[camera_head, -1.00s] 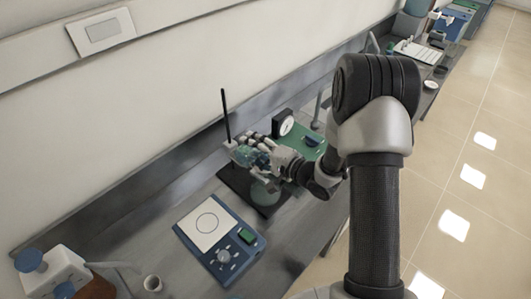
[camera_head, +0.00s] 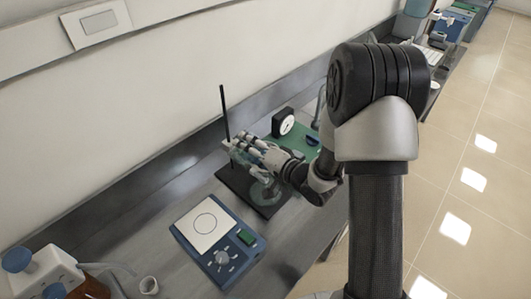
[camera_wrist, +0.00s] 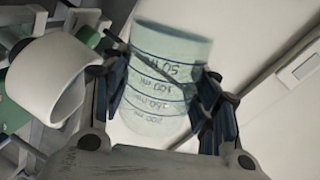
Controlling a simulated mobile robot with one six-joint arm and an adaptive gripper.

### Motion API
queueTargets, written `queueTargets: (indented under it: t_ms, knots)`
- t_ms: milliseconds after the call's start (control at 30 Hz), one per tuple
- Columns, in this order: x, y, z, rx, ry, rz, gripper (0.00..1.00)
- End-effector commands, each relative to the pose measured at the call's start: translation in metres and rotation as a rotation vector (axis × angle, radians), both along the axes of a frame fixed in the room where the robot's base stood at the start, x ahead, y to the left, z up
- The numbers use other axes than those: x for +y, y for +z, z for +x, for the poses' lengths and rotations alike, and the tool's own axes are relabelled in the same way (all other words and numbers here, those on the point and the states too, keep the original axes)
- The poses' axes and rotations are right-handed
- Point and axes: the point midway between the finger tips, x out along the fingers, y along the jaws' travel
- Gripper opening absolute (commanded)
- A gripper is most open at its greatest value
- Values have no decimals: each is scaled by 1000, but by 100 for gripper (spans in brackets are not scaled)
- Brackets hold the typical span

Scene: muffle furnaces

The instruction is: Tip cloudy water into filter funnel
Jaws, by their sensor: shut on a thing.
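In the wrist view, a clear pale-green beaker (camera_wrist: 158,75) with dark volume marks sits between the blue-padded fingers of my gripper (camera_wrist: 165,95). My gripper is shut on it. The beaker's low 50 ml mark is at the top of that picture and the 200 mark at the bottom. A white cup-like piece, likely the filter funnel (camera_wrist: 45,80), shows close by at the left; contact is unclear. In the head view my gripper (camera_head: 248,148) is over the black stand base (camera_head: 235,183), above a clear glass vessel (camera_head: 266,190). The beaker is mostly hidden there, and the pour cannot be seen.
The stand's black rod (camera_head: 225,112) rises beside my gripper.

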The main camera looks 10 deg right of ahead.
Motion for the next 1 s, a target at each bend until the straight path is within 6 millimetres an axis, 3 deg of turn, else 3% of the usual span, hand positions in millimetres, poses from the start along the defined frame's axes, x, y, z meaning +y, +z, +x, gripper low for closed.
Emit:
queueTargets:
  t_ms: [167, 533, 1000]
  knots:
    - [1, 1, 0, -19, 2, -23, 7]
    - [9, 8, -5, -193, 1, -260, 7]
    - [9, 9, -6, -231, 1, -312, 7]
